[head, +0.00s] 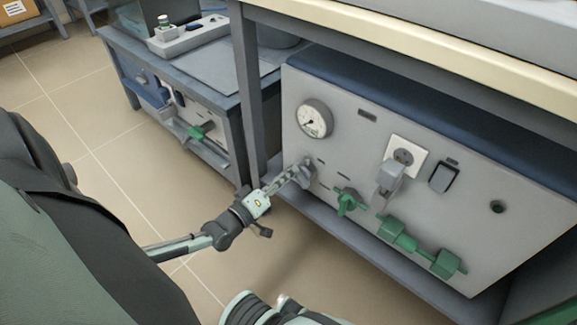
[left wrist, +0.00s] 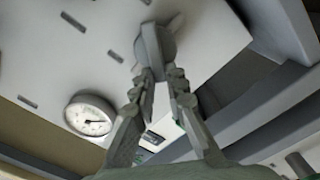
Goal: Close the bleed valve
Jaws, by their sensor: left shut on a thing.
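A light grey control panel (head: 300,85) stands under the bench top, with a round gauge (head: 314,118) at its upper left. Below the gauge is a grey valve knob (head: 307,171); the labels are too small to read, so I cannot tell for sure that it is the bleed valve. My left gripper (head: 296,174) is shut on this knob. In the left wrist view the grey knob (left wrist: 157,42) shows between and beyond the fingertips of my left gripper (left wrist: 161,76), with the gauge (left wrist: 90,117) to the lower left.
Green valves (head: 345,201) sit right of the grey knob, with a larger green fitting (head: 398,235) lower right. A plug (head: 390,177) in a socket and a dark switch (head: 444,177) are above them. Another bench (head: 215,75) stands behind; tiled floor (head: 110,145) is clear.

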